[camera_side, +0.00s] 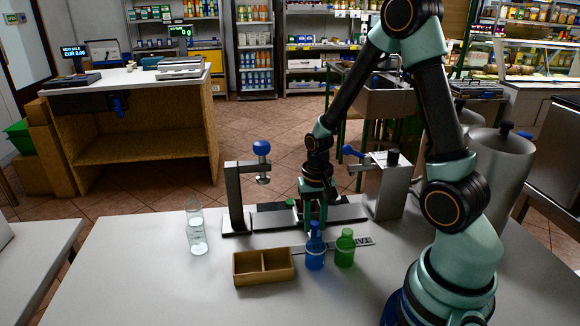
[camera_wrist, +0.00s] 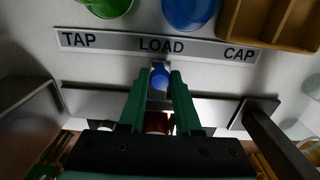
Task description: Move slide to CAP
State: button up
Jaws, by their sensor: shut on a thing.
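The slide's blue knob (camera_wrist: 159,77) stands between the green fingers of my gripper (camera_wrist: 158,72) in the wrist view. My gripper is shut on it. The knob is in line with the word LOAD on the label strip (camera_wrist: 205,47), which reads TAP, LOAD, CAP from left to right. In the side view, my gripper (camera_side: 314,212) reaches down at the middle of the metal rail (camera_side: 268,219) and hides most of the slide. The CAP end, at the left in the side view, has a post with a blue ball-topped press (camera_side: 262,150).
A blue bottle (camera_side: 315,252) and a green bottle (camera_side: 345,250) stand in front of the strip. A two-part brown tray (camera_side: 263,280) is left of them. A clear bottle (camera_side: 196,230) stands farther left. A metal tap block (camera_side: 386,190) is at the rail's right end.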

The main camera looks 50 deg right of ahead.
jog(key=shift+w+a, duration=4.1)
jog(key=o, duration=1)
jog(key=shift+r, duration=3.55)
